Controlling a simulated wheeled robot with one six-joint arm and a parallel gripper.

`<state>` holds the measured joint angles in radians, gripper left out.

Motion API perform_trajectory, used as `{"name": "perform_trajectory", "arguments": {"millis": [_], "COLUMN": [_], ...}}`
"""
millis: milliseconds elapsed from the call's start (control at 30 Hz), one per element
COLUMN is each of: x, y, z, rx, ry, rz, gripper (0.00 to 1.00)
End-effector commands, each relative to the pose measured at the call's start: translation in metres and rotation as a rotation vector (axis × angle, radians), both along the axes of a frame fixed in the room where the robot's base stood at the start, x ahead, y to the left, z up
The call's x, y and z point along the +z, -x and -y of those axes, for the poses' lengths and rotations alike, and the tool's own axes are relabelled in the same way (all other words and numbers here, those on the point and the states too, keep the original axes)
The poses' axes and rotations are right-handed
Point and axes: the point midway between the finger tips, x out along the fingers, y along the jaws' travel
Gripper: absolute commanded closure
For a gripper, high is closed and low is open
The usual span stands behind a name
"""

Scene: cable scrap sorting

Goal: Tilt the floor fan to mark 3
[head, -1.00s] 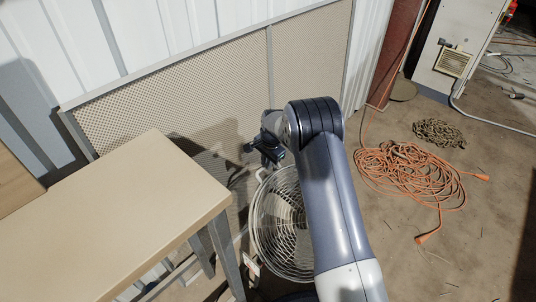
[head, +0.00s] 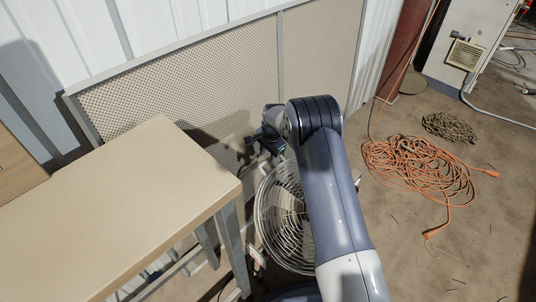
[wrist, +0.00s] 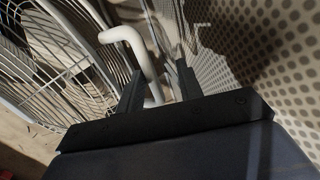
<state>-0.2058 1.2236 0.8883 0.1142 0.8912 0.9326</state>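The floor fan (head: 272,222) has a round wire cage and stands between the workbench and my arm. My arm covers its right side. In the wrist view its cage (wrist: 62,62) fills the left, and a bent white bar (wrist: 130,36) stands beside it. My gripper (wrist: 158,88) is open, with its two dark fingers on either side of the bar's lower part. A gap shows between fingers and bar. In the head view my gripper (head: 262,148) is at the fan's upper left edge. A small pale tag (head: 258,257) is low on the fan's left; no mark is readable.
A beige-topped workbench (head: 120,205) stands close on the left. A perforated panel (head: 200,85) leans on the wall just behind my gripper. A coiled orange cord (head: 415,170) and a chain (head: 450,127) lie on the floor at right.

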Motion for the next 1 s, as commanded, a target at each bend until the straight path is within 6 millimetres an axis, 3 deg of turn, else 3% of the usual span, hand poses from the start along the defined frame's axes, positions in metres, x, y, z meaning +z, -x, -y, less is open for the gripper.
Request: {"name": "perform_trajectory", "arguments": {"millis": [267,367,700,1000], "x": [0.004,0.015,0.081,0.107], "y": [0.001,0.001,0.009,0.012], "z": [0.002,0.003,0.009,0.012], "rx": [-0.001,-0.001,0.000,0.001], "ry": [0.002,0.001,0.001,0.001], "rz": [-0.001,0.000,0.001,-0.001], "gripper": [0.66,0.66,0.66,0.66]}}
